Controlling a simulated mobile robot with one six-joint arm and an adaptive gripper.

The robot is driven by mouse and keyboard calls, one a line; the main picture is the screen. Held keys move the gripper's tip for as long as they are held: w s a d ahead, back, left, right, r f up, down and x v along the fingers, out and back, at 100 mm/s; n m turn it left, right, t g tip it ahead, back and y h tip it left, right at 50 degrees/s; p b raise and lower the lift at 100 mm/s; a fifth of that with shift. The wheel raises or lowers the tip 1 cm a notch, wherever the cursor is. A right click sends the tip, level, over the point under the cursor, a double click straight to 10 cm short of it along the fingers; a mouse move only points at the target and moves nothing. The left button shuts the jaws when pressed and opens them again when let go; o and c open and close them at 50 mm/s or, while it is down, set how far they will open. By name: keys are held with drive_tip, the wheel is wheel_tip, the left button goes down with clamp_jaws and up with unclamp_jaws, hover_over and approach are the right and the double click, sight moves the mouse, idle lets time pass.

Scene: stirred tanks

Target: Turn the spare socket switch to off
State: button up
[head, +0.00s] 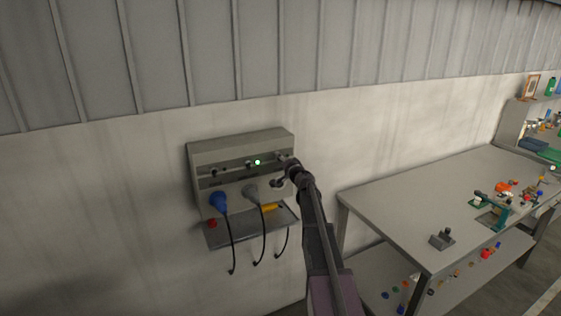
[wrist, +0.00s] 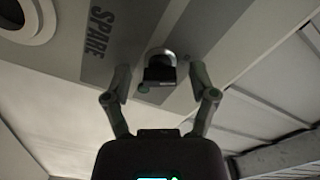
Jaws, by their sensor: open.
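The wall-mounted socket panel (head: 238,144) is left of centre in the head view, with a row of small switches under its top. In the wrist view the word SPARE (wrist: 103,28) is printed on the grey face, beside the spare socket switch (wrist: 160,66), a dark knob with a shiny rounded top. My gripper (wrist: 160,78) is open, its fingers on either side of the switch; I cannot tell whether they touch it. In the head view my gripper (head: 284,166) hides the panel's right end. The switch's setting is unclear.
A blue plug (head: 218,201) and a grey plug (head: 251,193) sit in the panel with hanging cables. A tray (head: 228,238) juts out below, with a yellow item (head: 269,207) and a red item (head: 212,223). A workbench (head: 400,205) stands to the right.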

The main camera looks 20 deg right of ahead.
drive_tip(key=shift+s, duration=0.15)
drive_tip(key=s, duration=1.1)
drive_tip(key=shift+s+d, duration=0.2)
drive_tip(key=shift+s, duration=0.15)
drive_tip(key=s+a+f+n+g+y, duration=0.2)
drive_tip(key=s+a+f+n+g, duration=0.15)
drive_tip(key=a, duration=0.45)
drive_tip(key=s+a+f+n+g+y, duration=0.2)
drive_tip(key=s+a+f+n+g, duration=0.15)
drive_tip(key=a, duration=0.45)
drive_tip(key=s+a+f+n+g+y, duration=0.2)
drive_tip(key=s+a+f+g, duration=0.15)
drive_tip(key=a, duration=0.55)
drive_tip(key=s+a+f+n+g+h, duration=0.1)
drive_tip(key=s+f+g+h, duration=0.2)
drive_tip(key=s, duration=0.6)
drive_tip(key=s+a+f+n+g+h, duration=0.1)
drive_tip(key=s+a+f+g+h, duration=0.1)
drive_tip(key=s, duration=0.8)
wheel_tip(320, 180, down, 3)
drive_tip(key=shift+f+g+h, duration=0.1)
drive_tip(key=shift+g+h, duration=0.7)
drive_tip(key=shift+g, duration=0.45)
